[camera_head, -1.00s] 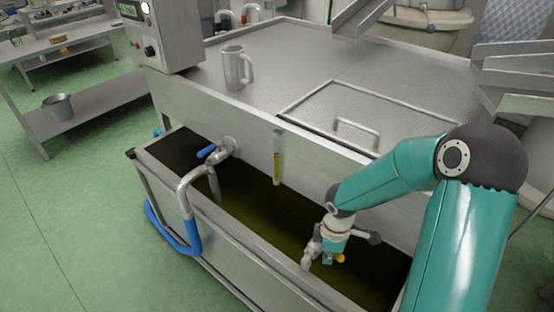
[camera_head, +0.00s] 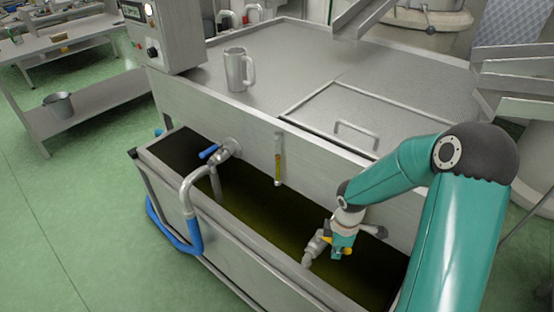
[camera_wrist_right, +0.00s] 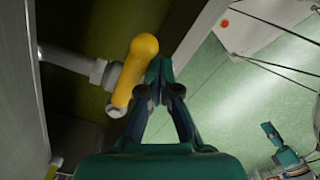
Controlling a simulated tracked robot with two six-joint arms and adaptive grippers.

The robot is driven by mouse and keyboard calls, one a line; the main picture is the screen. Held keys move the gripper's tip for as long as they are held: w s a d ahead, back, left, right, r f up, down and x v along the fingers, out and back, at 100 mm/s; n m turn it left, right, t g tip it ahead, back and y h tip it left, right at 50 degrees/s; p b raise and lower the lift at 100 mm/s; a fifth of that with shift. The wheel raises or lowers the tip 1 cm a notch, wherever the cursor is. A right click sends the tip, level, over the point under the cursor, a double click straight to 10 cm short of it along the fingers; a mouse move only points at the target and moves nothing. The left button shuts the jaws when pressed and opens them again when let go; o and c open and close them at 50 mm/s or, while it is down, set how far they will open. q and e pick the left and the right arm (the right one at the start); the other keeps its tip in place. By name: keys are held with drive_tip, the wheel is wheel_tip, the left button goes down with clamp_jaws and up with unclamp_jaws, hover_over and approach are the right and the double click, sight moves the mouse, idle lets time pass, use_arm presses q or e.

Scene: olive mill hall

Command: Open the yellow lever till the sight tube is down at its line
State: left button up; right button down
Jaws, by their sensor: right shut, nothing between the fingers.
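The yellow lever (camera_wrist_right: 133,72) sits on a grey valve in the right wrist view. In the head view, parts of the yellow lever (camera_head: 348,251) show around my right gripper (camera_head: 340,243). My right gripper (camera_wrist_right: 161,66) is shut and empty, its fingertips right beside the lever; whether they touch it I cannot tell. The sight tube (camera_head: 278,159) is upright on the steel tank's front wall. Yellowish liquid shows in its lower part; its line is too small to make out. My left gripper is not in view.
A trough (camera_head: 230,258) of dark liquid runs along the tank front below the valve. A blue-handled valve (camera_head: 210,151) with a bent pipe stands at its left. A steel jug (camera_head: 239,70) stands on the tank top (camera_head: 300,50). A control box (camera_head: 165,35) is at the back left.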

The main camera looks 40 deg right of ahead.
drive_tip(key=shift+w+d+r, duration=0.1)
drive_tip(key=shift+d+r, duration=0.2)
drive_tip(key=shift+d, duration=0.35)
wheel_tip(320, 180, up, 4)
drive_tip(key=p, duration=0.4)
drive_tip(key=shift+d+r, duration=0.15)
drive_tip(key=shift+r, duration=0.05)
drive_tip(key=shift+r+p, duration=0.5)
drive_tip(key=shift+r, duration=0.05)
drive_tip(key=shift+a, duration=0.2)
